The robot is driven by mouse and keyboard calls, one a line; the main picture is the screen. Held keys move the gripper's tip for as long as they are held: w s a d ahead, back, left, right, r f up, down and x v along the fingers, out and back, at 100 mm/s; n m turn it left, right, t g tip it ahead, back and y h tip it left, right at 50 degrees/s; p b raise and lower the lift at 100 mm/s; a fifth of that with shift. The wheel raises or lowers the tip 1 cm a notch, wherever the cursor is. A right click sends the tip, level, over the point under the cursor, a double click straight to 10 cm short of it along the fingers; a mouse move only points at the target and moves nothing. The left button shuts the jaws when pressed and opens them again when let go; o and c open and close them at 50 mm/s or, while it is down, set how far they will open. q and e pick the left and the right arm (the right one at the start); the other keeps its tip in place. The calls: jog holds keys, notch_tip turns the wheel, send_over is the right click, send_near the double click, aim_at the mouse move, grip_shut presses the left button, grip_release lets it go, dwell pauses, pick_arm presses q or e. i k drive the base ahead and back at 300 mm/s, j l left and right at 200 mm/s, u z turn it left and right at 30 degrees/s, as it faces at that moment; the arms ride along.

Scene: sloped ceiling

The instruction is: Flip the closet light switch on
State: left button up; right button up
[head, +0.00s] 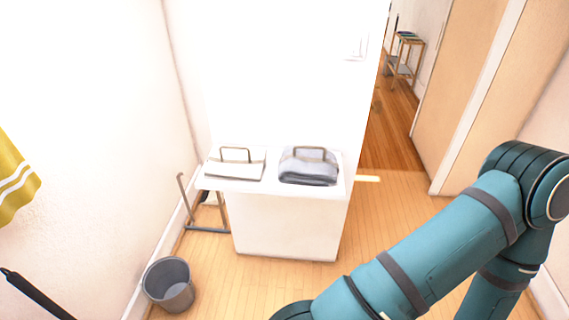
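A pale switch plate (356,47) is on the white wall (290,75), high up near the wall's right edge, beside the opening to the hallway. It is washed out, and I cannot tell its on or off position. My teal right arm reaches in from the right and runs down to the bottom edge. Its gripper is out of the picture, well below the switch. My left gripper does not show.
A white cabinet (285,225) stands against the wall below the switch, holding folded cloths (309,167) with handles. A grey bin (169,284) stands at lower left. A dark bar (35,293) crosses the lower left corner. Wooden floor is clear right of the cabinet.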

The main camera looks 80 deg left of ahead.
aim_at(354, 44)
jog(key=u, duration=2.75)
